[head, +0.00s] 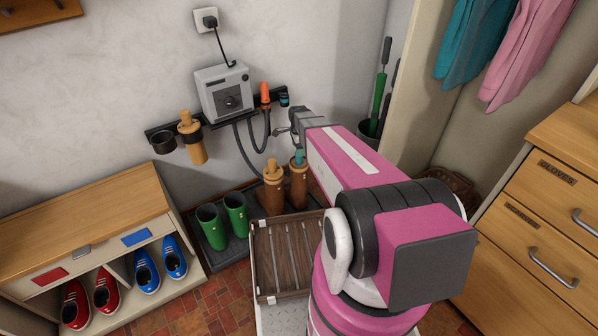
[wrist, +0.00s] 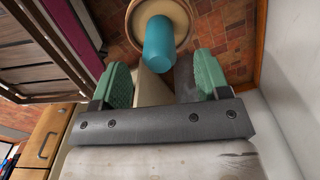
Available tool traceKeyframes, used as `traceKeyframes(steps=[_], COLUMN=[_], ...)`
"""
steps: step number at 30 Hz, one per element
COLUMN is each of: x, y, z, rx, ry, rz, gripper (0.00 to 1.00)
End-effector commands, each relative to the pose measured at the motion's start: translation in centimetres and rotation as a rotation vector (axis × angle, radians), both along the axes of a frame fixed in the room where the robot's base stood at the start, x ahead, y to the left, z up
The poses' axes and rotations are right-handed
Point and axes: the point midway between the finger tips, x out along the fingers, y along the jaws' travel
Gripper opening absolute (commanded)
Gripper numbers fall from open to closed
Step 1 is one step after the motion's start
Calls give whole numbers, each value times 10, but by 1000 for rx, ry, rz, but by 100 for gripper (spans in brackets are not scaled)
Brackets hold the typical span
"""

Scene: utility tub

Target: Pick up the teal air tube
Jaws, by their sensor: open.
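The teal air tube (head: 299,157) stands upright out of the right brown boot (head: 299,188) on the boot tray in the head view. In the wrist view the teal tube (wrist: 158,43) shows as a short rounded cylinder in front of the boot's round tan opening (wrist: 143,8). My gripper (wrist: 163,72) is open, with one green-padded finger on each side of the tube's line. The tube appears just beyond the fingertips, and I cannot tell any contact. In the head view my gripper is small and partly hidden by my pink arm.
A left brown boot (head: 272,188) holds a tan insert. Green boots (head: 222,222) stand to its left. A grey wall box (head: 224,93) has hoses and a holder rail. A slatted wooden crate (head: 287,256) stands in front. A shoe bench (head: 85,225) is at left, drawers (head: 550,215) at right.

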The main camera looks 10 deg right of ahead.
Motion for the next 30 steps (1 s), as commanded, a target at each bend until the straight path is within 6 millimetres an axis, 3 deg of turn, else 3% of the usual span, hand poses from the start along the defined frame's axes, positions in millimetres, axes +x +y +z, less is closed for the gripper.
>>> traceKeyframes(steps=[7, 15, 23, 28, 29, 30], x=[0, 0, 0, 0, 0, 0], y=[-1, -3, -3, -3, -3, -3], z=[-18, -53, -56, -56, -56, -56], rx=[0, 0, 0, 0, 0, 0], ry=[1, 1, -1, -1, -1, -1], rz=[0, 1, 1, 1, 1, 1], gripper=[69, 69, 69, 17, 11, 11])
